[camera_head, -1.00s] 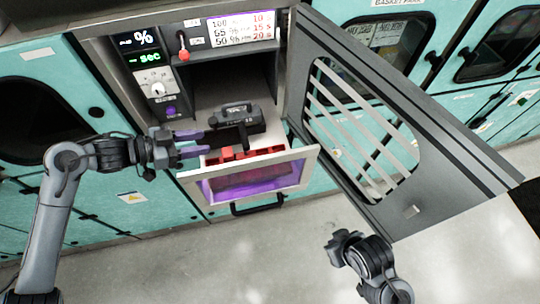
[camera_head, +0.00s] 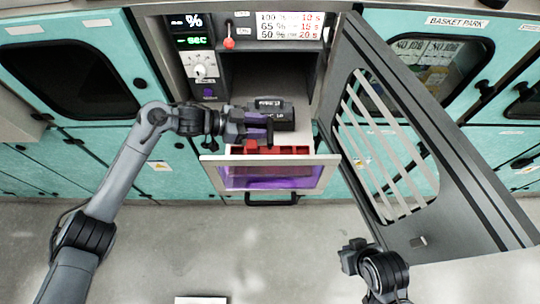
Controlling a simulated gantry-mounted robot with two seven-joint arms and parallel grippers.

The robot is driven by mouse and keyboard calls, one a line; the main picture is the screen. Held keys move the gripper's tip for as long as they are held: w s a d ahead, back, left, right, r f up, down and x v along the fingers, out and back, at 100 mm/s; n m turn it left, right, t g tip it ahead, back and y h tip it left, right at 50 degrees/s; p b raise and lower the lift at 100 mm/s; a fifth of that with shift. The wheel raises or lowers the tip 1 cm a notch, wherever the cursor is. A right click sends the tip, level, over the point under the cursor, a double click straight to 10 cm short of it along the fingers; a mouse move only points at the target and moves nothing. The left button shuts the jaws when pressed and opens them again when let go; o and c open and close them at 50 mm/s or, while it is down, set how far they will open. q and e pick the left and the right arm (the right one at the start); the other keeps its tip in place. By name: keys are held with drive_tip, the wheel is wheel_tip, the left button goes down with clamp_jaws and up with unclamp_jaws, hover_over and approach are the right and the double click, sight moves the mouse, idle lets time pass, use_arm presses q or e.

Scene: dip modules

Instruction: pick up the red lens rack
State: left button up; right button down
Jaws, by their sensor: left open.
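I cannot tell whether the fingers touch that module. My right gripper (camera_head: 350,254) is low at the right, away from the rack, and its jaws are too unclear to judge.
A large grey slatted door (camera_head: 445,170) stands open to the right of the opening. A control panel (camera_head: 200,65) with a knob and a red-tipped lever (camera_head: 229,43) are above left. Teal cabinets line the wall.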

use_arm(q)
drive_tip(key=shift+x, duration=1.5)
clamp_jaws()
drive_tip(key=shift+w+r, duration=0.1)
drive_tip(key=shift+r, duration=0.05)
